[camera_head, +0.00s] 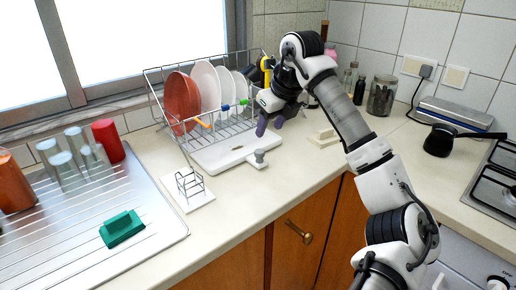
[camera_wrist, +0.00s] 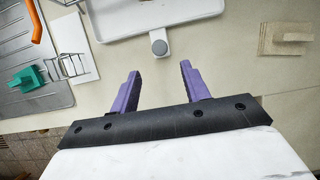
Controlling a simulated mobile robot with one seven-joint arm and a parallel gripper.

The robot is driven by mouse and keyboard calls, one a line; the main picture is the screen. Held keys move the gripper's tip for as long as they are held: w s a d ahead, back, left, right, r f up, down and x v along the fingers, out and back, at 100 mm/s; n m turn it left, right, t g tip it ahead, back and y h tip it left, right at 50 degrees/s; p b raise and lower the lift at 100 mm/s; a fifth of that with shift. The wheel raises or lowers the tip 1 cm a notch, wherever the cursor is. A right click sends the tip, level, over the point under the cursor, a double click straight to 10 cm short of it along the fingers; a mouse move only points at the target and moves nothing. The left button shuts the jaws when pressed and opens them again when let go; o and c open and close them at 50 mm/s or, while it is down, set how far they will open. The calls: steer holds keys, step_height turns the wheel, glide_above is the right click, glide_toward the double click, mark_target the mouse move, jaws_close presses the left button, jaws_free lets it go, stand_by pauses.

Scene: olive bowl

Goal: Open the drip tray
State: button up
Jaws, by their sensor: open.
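The white drip tray (camera_head: 222,153) lies on the counter under the front of the wire dish rack (camera_head: 235,125). Its grey round-ended handle (camera_head: 259,156) points toward the counter's front. In the wrist view the tray (camera_wrist: 115,27) shows at the top, with its handle (camera_wrist: 158,42) hanging down from its edge. My gripper (camera_head: 270,125) is above the counter near the tray's right part. Its two purple fingers are spread and empty. In the wrist view the handle appears just beyond the gap between the fingertips (camera_wrist: 160,70), apart from both.
Plates stand in the rack. A small wire holder (camera_head: 189,184) stands left of the tray; a green item (camera_head: 121,228) lies on the steel drainboard (camera_head: 75,215). A light block (camera_head: 324,138) lies to the right. Glass jars (camera_head: 381,95) stand farther back. The counter before the handle is clear.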

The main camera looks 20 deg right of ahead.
mark_target(259, 151)
steer(key=p+x, duration=0.1)
steer(key=x, duration=1)
steer(key=shift+f+p, duration=0.15)
steer(key=shift+p, duration=0.15)
jaws_close()
